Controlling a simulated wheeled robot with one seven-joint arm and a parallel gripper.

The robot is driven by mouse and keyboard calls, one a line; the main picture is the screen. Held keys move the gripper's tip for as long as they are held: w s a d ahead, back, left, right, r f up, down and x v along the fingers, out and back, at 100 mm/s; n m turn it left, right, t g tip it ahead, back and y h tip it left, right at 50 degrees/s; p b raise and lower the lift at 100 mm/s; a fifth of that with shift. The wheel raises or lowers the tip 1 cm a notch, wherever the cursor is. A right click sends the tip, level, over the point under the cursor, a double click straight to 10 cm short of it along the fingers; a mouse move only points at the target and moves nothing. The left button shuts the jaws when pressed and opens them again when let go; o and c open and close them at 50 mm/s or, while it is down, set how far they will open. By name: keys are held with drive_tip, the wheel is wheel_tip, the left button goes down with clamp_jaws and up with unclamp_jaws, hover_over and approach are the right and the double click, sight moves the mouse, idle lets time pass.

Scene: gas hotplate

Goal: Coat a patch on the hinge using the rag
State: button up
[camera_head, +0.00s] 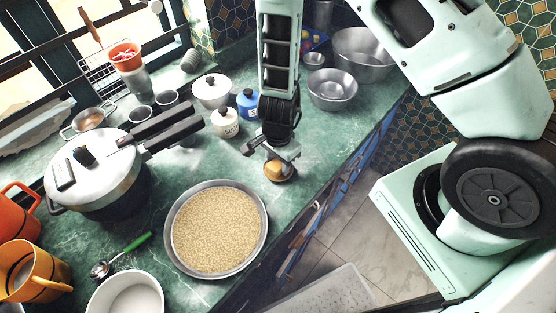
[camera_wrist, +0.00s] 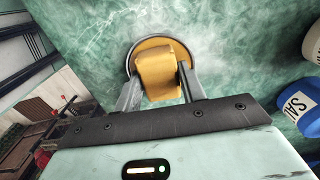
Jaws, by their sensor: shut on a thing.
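My gripper (camera_head: 275,164) points down over the counter and is shut on a yellow-orange folded rag (camera_wrist: 157,72). The rag also shows between the fingers in the head view (camera_head: 274,171). Just beneath it is a small round dish (camera_wrist: 131,62) with a pale rim and a yellow-brown inside, and it also shows in the head view (camera_head: 287,179). The rag overlaps the dish in both views; whether it touches the inside, I cannot tell. I cannot make out the hinge in either view.
A wide pan of grain (camera_head: 215,228) stands left of the dish. A blue jar (camera_head: 249,104), a white jar (camera_head: 225,123) and metal bowls (camera_head: 332,88) stand behind. A pressure cooker (camera_head: 95,170) is at left. The counter's front edge is close on the right.

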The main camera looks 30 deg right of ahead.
sight(278, 162)
drive_tip(key=shift+r+p, duration=3.1)
drive_tip(key=shift+r, duration=0.4)
drive_tip(key=shift+f, duration=0.15)
drive_tip(key=d+f+n+b, duration=0.1)
drive_tip(key=w+d+f+n+b, duration=0.1)
drive_tip(key=d+n+b, duration=0.1)
drive_tip(key=w+d+f+n+b, duration=0.1)
drive_tip(key=n+b, duration=0.1)
drive_tip(key=shift+w+d, duration=0.15)
drive_tip(key=shift+d, duration=0.2)
drive_tip(key=d+n+b, duration=0.1)
drive_tip(key=d+n, duration=0.1)
drive_tip(key=w+d+f+n+b, duration=0.1)
drive_tip(key=d+n+b, duration=0.1)
drive_tip(key=n, duration=0.1)
drive_tip(key=w+d+f+n+b, duration=0.1)
drive_tip(key=d+n+b, duration=0.1)
drive_tip(key=shift+d+f, duration=0.1)
drive_tip(key=shift+f, duration=0.1)
drive_tip(key=shift+d+n+b, duration=0.4)
drive_tip(key=shift+d+n, duration=0.15)
drive_tip(key=shift+n, duration=0.35)
